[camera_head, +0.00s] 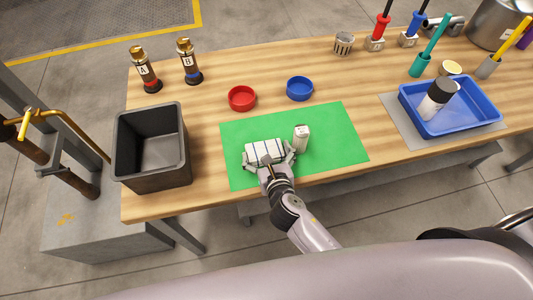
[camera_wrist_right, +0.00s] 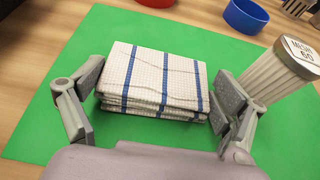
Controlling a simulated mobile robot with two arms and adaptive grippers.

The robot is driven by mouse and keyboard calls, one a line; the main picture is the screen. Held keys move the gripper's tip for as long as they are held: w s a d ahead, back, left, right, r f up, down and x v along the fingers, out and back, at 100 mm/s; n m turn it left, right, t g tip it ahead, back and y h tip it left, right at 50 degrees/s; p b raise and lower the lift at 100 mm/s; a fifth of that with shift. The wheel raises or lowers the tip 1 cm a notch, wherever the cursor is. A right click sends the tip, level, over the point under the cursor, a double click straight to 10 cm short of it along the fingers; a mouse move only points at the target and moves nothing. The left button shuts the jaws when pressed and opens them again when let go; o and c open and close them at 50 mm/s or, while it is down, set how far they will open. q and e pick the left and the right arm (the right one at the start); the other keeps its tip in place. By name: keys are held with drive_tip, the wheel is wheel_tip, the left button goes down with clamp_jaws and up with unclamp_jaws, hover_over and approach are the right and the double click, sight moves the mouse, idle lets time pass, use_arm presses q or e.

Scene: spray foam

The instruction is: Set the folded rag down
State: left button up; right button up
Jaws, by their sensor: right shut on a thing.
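The folded rag (camera_head: 264,147) is a white, thick stack of cloth with blue stripes, over the left part of the green mat (camera_head: 335,140). My right gripper (camera_head: 268,157) reaches it from the front edge of the table and is shut on it, a finger at each end. The wrist view shows the rag (camera_wrist_right: 150,78) lying level between the fingers, with green mat around it. Whether its underside touches the mat or hangs just above is hard to tell. My left gripper is not in view.
A white ribbed container labelled MESH 60 (camera_wrist_right: 283,72) stands close beside the right finger. Red (camera_head: 241,98) and blue (camera_head: 300,88) dishes sit behind the mat. A black bin (camera_head: 153,180) is left; a blue tray (camera_head: 470,125) holding a bottle is right. The mat's right part is bare.

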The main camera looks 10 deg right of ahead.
drive_tip(key=shift+f, duration=0.2)
drive_tip(key=o, duration=0.9)
drive_tip(key=shift+c, duration=0.2)
